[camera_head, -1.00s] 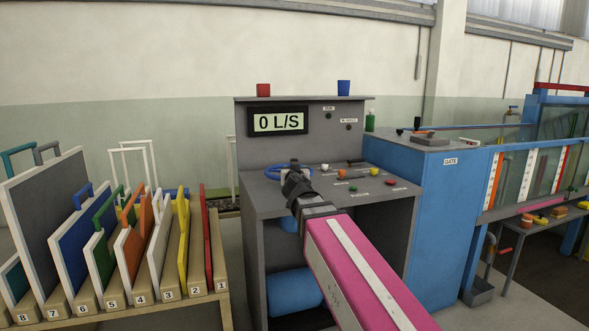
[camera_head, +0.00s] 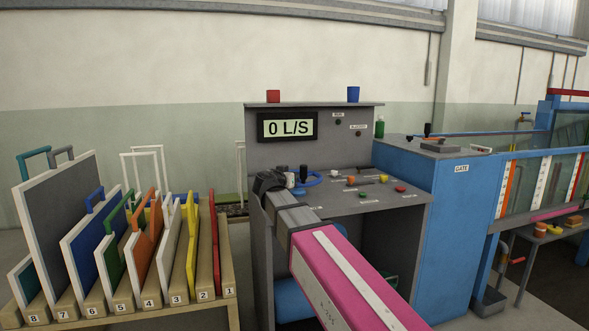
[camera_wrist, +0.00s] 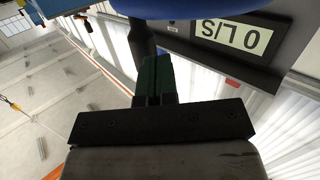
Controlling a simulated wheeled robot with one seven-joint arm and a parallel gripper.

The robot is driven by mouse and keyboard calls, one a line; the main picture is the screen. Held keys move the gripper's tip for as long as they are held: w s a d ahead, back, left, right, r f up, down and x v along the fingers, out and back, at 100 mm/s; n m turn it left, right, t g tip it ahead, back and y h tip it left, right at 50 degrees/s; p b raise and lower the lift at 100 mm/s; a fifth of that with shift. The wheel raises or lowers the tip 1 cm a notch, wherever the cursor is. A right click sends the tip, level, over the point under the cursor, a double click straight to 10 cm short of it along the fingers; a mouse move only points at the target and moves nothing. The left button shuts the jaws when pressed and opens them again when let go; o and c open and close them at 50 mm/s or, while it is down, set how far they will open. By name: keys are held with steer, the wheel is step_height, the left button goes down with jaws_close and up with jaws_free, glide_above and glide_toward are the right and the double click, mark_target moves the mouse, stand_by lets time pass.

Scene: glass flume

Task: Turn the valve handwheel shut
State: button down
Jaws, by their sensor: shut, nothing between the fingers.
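The blue valve handwheel (camera_head: 312,180) lies flat on the grey console's top, below the display. A dark upright knob (camera_head: 303,172) shows at its rim. My gripper (camera_head: 270,182) is at the console's left edge, left of the wheel; its fingertips are hard to make out there. In the wrist view my gripper (camera_wrist: 156,62) has its dark fingers together, with nothing between them. A blue curved piece (camera_wrist: 170,9), apparently the handwheel, crosses the top of that view, and a dark post stands beside the fingers. I cannot tell whether they touch.
The display (camera_head: 287,127) reads 0 L/S. Small coloured knobs (camera_head: 383,179) sit right of the wheel. A rack of numbered panels (camera_head: 150,312) stands at left, and a blue cabinet (camera_head: 440,215) at right.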

steer(key=s+a+r+m+g+h, duration=0.3)
steer(key=a+m+g+h, duration=0.5)
steer(key=a, duration=0.4)
steer(key=r+x, duration=0.1)
steer(key=x, duration=1.3)
steer(key=shift+t+h, duration=0.3)
steer(key=shift+t, duration=0.1)
steer(key=shift+d+r, duration=0.1)
steer(key=shift+r, duration=0.05)
steer(key=shift+d, duration=0.1)
steer(key=shift+w+d, duration=0.15)
steer(key=shift+d, duration=0.55)
steer(key=shift+d+m, duration=0.1)
steer(key=shift+m, duration=0.2)
